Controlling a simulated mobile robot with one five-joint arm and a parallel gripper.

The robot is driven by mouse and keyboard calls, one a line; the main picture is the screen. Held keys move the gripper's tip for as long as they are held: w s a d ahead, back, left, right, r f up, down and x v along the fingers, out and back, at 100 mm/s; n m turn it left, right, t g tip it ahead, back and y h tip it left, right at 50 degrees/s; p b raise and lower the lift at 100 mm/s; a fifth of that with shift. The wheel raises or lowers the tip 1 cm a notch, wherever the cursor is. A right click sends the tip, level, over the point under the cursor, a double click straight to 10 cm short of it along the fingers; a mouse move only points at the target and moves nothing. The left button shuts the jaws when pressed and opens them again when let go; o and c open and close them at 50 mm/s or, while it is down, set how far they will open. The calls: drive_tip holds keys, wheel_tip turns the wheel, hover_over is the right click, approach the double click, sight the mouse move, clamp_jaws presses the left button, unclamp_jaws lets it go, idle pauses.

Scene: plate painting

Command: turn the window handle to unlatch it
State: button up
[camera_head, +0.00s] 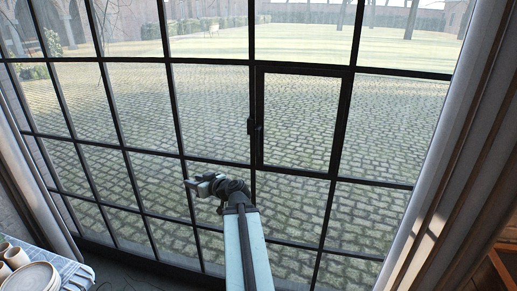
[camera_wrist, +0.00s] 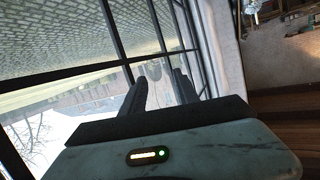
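The window has a black grid frame, with a small thicker-framed casement (camera_head: 346,105) right of the middle in the head view. A small dark handle (camera_head: 251,126) sits on the casement's left edge, about mid-height. My gripper (camera_head: 196,187) is below and left of the handle, apart from it in the picture. In the wrist view its two dark fingers (camera_wrist: 161,78) stand apart with a gap between them and nothing seen held. I cannot make out the handle in the wrist view. The casement looks closed.
A curtain (camera_head: 432,150) hangs at the right of the window and another (camera_head: 35,195) at the left. A table with a cloth (camera_head: 70,270), plates (camera_head: 30,277) and cups (camera_head: 15,257) stands at the lower left. A cobbled yard lies beyond the glass.

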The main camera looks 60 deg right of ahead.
drive_tip(key=s+d+r+m+h, duration=0.2)
drive_tip(key=s+d+r+h, duration=0.15)
drive_tip(key=s+d, duration=0.5)
drive_tip(key=m+h, duration=0.3)
drive_tip(key=h, duration=0.3)
approach(258, 148)
drive_tip(key=x, duration=0.3)
drive_tip(key=shift+y, duration=0.25)
drive_tip(key=x, duration=0.8)
drive_tip(key=shift+w+d, duration=0.1)
clamp_jaws()
